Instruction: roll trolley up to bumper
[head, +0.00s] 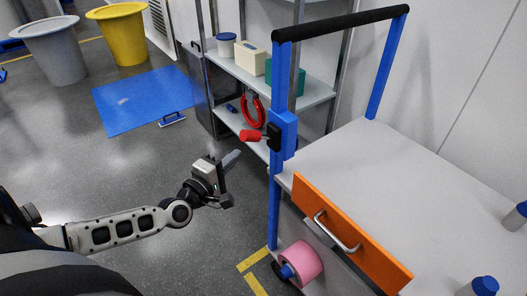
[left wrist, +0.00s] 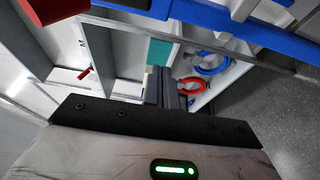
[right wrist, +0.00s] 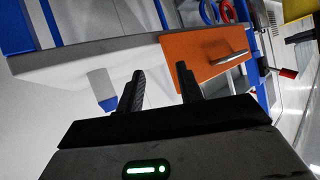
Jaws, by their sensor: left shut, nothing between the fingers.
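The trolley has a pale top (head: 390,165), blue uprights, a black push handle (head: 340,24) and an orange drawer (head: 350,232) with a metal pull. A blue-and-black box with a red lever (head: 251,136) sits on its near left upright. My left gripper (head: 231,160) is shut and empty, just left of that upright and below the lever; its closed fingers also show in the left wrist view (left wrist: 162,84). My right gripper (right wrist: 160,75) is open and empty, fingers apart, with the trolley top and orange drawer beyond. I cannot make out a bumper.
A shelf rack (head: 290,82) with boxes and a red coil stands behind the trolley's left side. A pink roll (head: 302,262) sits low under the drawer. Blue-capped bottles (head: 484,287) are at the right. Floor left is open, with a blue mat (head: 142,98) and bins (head: 122,35).

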